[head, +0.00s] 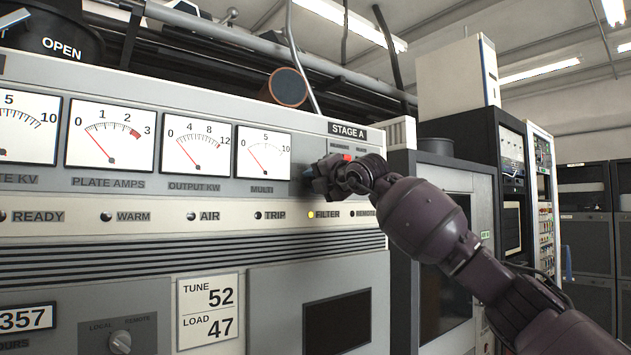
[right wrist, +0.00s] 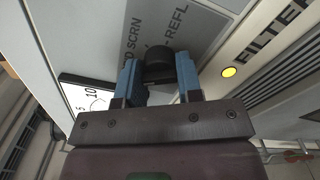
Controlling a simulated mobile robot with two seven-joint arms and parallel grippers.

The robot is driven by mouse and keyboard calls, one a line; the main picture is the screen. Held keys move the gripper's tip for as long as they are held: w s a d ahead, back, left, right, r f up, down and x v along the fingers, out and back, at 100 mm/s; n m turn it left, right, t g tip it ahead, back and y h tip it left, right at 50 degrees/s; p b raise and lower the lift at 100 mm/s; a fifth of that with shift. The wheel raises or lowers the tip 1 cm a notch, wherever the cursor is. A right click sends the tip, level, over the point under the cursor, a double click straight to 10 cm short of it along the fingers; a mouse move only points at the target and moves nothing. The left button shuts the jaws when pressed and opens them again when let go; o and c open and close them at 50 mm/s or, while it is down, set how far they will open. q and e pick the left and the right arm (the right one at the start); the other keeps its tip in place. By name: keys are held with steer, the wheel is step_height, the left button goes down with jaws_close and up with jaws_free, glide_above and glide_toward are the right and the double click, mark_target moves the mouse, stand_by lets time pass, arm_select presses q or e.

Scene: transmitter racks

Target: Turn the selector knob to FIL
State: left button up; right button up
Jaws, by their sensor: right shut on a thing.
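The selector knob (right wrist: 158,66) is a small black knob on the grey panel in the right wrist view. My right gripper (right wrist: 160,78) is shut on it, with one blue finger on each side. In the head view my right gripper (head: 318,180) is at the panel, right of the MULTI meter (head: 263,152), and hides the knob. Labels beside the knob read SCRN and REFL; the other labels are covered or cut off. I cannot see a FIL label or read where the knob points. My left gripper is not in view.
The FILTER lamp (head: 311,214) glows yellow below my right gripper; it also shows in the right wrist view (right wrist: 228,72). A LOCAL/REMOTE knob (head: 120,342) is at the lower left. A dark-fronted cabinet (head: 446,260) stands right of the transmitter, partly behind my right arm.

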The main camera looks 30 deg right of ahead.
steer(key=shift+w+f+n+b, duration=0.1)
steer(key=shift+f+n+b, duration=0.15)
steer(key=shift+n+b, duration=0.85)
steer(key=shift+n, duration=0.8)
steer(key=n, duration=0.3)
steer(key=shift+r+n, duration=0.15)
steer(key=shift+n, duration=2.45)
steer(key=o, duration=0.9)
